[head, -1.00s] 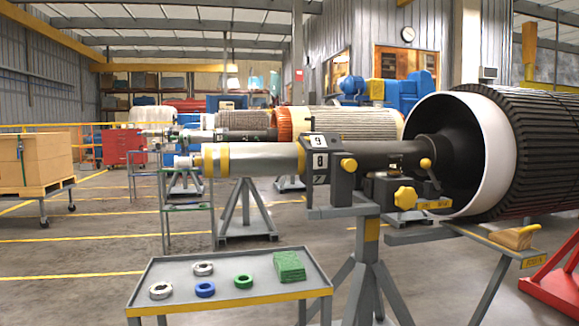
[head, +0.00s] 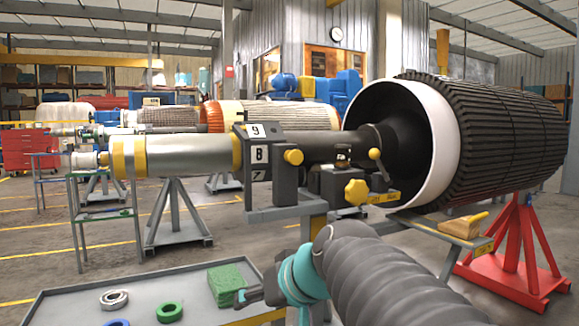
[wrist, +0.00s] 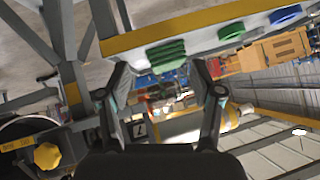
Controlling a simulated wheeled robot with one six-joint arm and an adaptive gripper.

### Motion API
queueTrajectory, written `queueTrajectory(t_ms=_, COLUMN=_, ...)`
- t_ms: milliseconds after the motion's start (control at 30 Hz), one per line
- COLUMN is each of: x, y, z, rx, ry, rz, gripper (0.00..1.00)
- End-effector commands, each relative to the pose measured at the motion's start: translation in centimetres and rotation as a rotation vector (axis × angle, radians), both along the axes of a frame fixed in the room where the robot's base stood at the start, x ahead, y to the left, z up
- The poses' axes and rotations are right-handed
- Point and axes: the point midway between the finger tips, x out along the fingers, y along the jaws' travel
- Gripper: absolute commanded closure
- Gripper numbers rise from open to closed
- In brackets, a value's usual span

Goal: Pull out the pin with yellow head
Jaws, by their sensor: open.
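Several yellow-headed parts show on the stand by the rotor shaft in the head view. They are a round yellow knob (head: 293,157) beside the number plates, a larger lobed yellow knob (head: 357,192) lower right, and a small yellow ball (head: 375,154) on a lever. I cannot tell for sure which is the pin's head. The lobed yellow knob also shows at the lower left of the wrist view (wrist: 46,156). My gripper (head: 248,292) is low in front of the stand, over the tray's right end. In the wrist view its fingers (wrist: 161,70) are apart and empty.
A grey tray table (head: 75,285) holds a green cloth stack (head: 227,283), a green ring (head: 169,312) and other rings. The rotor (head: 490,140) fills the right side on a red stand (head: 513,245). A wooden-handled tool (head: 462,224) lies on a ledge below it.

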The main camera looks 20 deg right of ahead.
Motion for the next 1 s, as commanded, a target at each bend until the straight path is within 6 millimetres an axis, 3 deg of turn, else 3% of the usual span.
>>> queueTrajectory(t_ms=33, x=2.4, y=-1.7, z=1.7, rx=0.027, ry=-0.073, rz=-0.023, gripper=0.35)
queueTrajectory(t_ms=100, x=5.0, y=-4.1, z=5.2, rx=0.051, ry=-0.189, rz=-0.044, gripper=0.35)
queueTrajectory(t_ms=200, x=8.0, y=-8.1, z=9.9, rx=0.065, ry=-0.350, rz=-0.085, gripper=0.35)
queueTrajectory(t_ms=300, x=9.7, y=-12.1, z=14.0, rx=0.058, ry=-0.490, rz=-0.125, gripper=0.35)
queueTrajectory(t_ms=433, x=10.5, y=-16.1, z=17.8, rx=0.040, ry=-0.622, rz=-0.172, gripper=0.35)
queueTrajectory(t_ms=567, x=10.7, y=-18.2, z=19.8, rx=0.026, ry=-0.688, rz=-0.195, gripper=0.35)
queueTrajectory(t_ms=733, x=11.9, y=-18.7, z=20.5, rx=0.023, ry=-0.706, rz=-0.199, gripper=0.35)
queueTrajectory(t_ms=1000, x=16.5, y=-18.3, z=20.5, rx=0.025, ry=-0.703, rz=-0.196, gripper=0.35)
